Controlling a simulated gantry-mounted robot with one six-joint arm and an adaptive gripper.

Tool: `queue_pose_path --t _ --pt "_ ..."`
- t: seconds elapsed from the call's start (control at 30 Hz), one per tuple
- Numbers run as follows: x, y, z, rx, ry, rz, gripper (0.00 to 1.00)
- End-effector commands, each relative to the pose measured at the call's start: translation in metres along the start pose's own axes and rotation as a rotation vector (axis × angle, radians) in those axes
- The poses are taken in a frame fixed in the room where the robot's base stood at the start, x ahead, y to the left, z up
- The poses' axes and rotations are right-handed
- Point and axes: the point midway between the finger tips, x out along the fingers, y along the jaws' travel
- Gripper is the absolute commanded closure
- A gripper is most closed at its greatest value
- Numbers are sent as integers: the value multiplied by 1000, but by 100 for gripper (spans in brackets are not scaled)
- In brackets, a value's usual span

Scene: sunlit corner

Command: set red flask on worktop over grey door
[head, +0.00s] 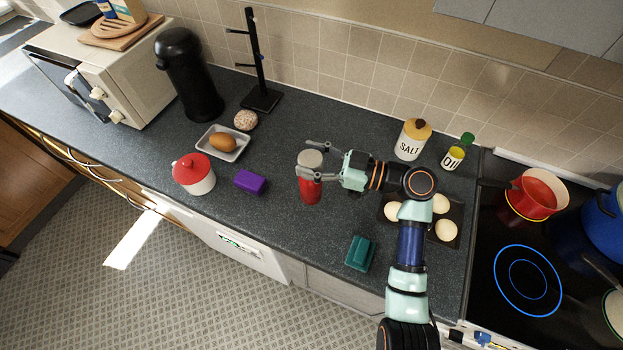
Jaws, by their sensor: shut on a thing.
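The red flask (310,188) has a grey cap and is near the middle of the dark worktop (285,222). It looks upright. My gripper (318,160) reaches in from the right and is shut on the flask near its top, with a finger on either side. From this angle I cannot tell whether the flask's base touches the worktop. Below the worktop's front edge are a white front (240,248) and a grey door (340,291) to its right.
Left of the flask are a purple block (250,182), a red-lidded white pot (194,176) and a tray (239,152) with a brown item. A teal block (359,253) lies front right. A dark tray (456,212) with pale rounds is beneath my arm. The hob (490,240) is far right.

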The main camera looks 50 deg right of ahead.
Motion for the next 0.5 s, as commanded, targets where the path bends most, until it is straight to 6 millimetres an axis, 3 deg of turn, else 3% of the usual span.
queue_pose_path --t 0.1,0.33,0.5 --pt "0 0 23 2 2 0 100" --pt "0 0 34 0 2 0 100" --pt "0 0 65 3 1 0 100"
